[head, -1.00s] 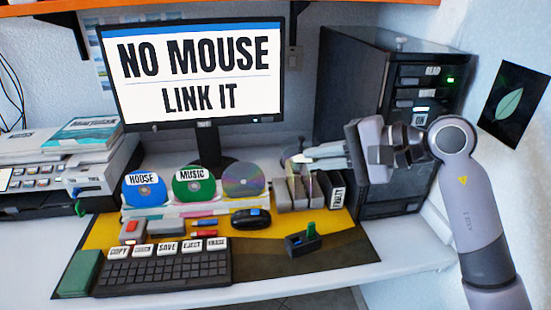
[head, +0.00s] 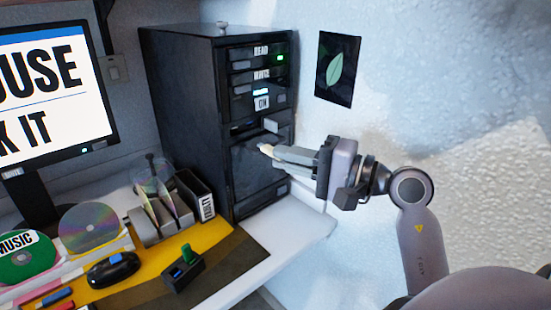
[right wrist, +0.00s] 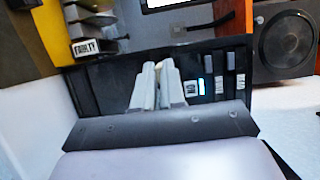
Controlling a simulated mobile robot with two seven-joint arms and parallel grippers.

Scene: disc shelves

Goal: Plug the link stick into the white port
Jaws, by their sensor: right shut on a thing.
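My right gripper (head: 265,150) reaches in from the right in front of the black computer tower (head: 180,100). Its fingers are nearly together, with the tips close to the lower front face. A small pale tip shows at the fingertips; I take it for the link stick, mostly hidden by the fingers. In the right wrist view, the right gripper (right wrist: 158,68) points toward the tower front (right wrist: 108,85); the held thing is not clear there. I cannot make out the white port, nor whether the tip touches the tower. My left gripper is not in view.
The tower bears labelled drives and an ON label (head: 262,103). A wall with a leaf picture (head: 337,70) is at right.

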